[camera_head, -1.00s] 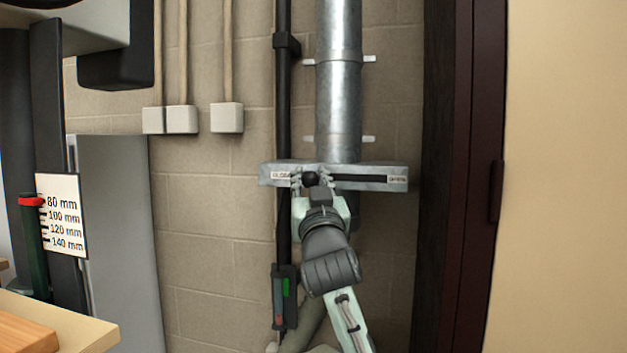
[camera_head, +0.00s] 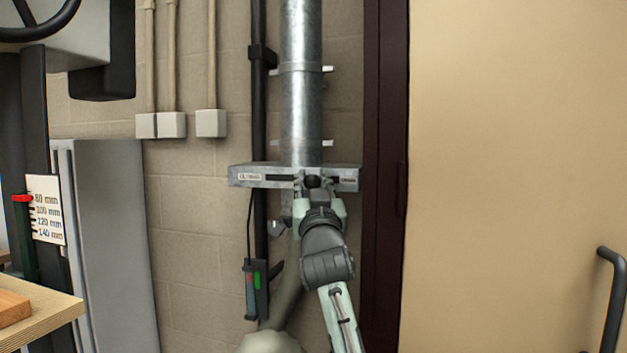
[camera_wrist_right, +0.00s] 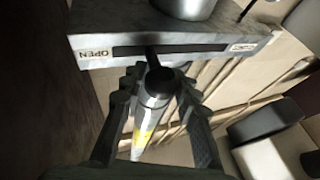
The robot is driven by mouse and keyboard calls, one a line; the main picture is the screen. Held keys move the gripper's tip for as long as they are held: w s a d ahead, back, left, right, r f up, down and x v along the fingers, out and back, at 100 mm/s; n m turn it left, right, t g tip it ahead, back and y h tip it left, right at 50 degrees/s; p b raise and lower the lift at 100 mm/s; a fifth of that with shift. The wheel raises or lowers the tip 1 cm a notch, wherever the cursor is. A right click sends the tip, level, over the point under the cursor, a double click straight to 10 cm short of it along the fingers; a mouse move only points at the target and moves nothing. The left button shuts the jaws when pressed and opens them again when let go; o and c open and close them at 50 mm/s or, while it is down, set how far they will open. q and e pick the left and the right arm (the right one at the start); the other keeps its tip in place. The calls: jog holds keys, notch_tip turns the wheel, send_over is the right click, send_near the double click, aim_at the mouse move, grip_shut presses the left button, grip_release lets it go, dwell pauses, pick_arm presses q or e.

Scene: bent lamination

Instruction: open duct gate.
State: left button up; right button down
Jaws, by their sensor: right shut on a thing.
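The duct gate (camera_head: 245,177) is a grey metal box with a horizontal slot, across the lower end of the round duct (camera_head: 301,110). In the wrist view the gate (camera_wrist_right: 95,35) has an OPEN label at left and another label at the slot's right end. My right gripper (camera_head: 312,184) is shut on the gate's dark knob (camera_head: 312,181), which stands right of the slot's middle, nearer the right-end label in the head view. In the right wrist view the knob (camera_wrist_right: 158,80) is between the fingers of my gripper (camera_wrist_right: 157,100). My left gripper is out of view.
A dark pipe (camera_head: 258,110) with a small box showing a green light (camera_head: 256,280) runs down the wall to the left. A dark door frame (camera_head: 385,150) and a beige panel (camera_head: 520,150) stand close on the right. A wooden bench (camera_head: 55,312) is at lower left.

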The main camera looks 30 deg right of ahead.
jog(key=shift+f, duration=0.15)
jog(key=c, duration=1.1)
grip_release()
jog(key=shift+c, duration=0.2)
jog(key=v, duration=1.2)
jog(key=shift+a, duration=0.15)
